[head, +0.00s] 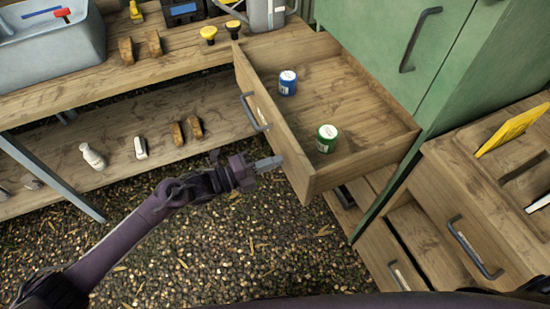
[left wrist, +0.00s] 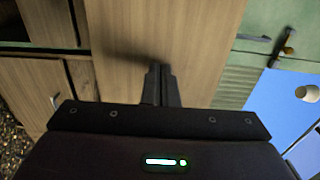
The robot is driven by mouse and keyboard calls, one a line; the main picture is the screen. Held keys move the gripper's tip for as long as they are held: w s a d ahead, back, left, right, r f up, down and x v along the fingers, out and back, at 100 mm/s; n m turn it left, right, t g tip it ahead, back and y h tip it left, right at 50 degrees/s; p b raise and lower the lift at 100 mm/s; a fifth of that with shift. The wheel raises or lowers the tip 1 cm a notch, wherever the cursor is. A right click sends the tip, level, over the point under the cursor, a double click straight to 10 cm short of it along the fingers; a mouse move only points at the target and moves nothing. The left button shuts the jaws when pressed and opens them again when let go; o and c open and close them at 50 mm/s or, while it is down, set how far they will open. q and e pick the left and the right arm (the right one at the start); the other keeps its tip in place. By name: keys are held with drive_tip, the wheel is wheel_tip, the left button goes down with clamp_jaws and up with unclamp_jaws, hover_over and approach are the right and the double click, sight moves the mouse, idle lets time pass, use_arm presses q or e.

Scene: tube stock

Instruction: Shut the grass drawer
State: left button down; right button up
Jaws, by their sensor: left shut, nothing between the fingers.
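A wooden drawer (head: 375,130) stands pulled far out of the green cabinet. Its front has a grey bar handle (head: 254,112) and a small pale label too small to read, so I cannot tell whether it is the grass drawer. My left gripper (head: 272,163) is shut and empty, its fingers pointing right, close to the drawer front below and right of the handle. In the left wrist view the closed fingers (left wrist: 160,82) point at a wooden panel (left wrist: 190,40); I cannot tell if they touch it. My right gripper is not in view.
A wooden bench (head: 180,65) with a grey bin (head: 45,50) stands at the left.

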use_arm(q)
drive_tip(key=shift+w+d, duration=0.1)
drive_tip(key=shift+d, duration=0.2)
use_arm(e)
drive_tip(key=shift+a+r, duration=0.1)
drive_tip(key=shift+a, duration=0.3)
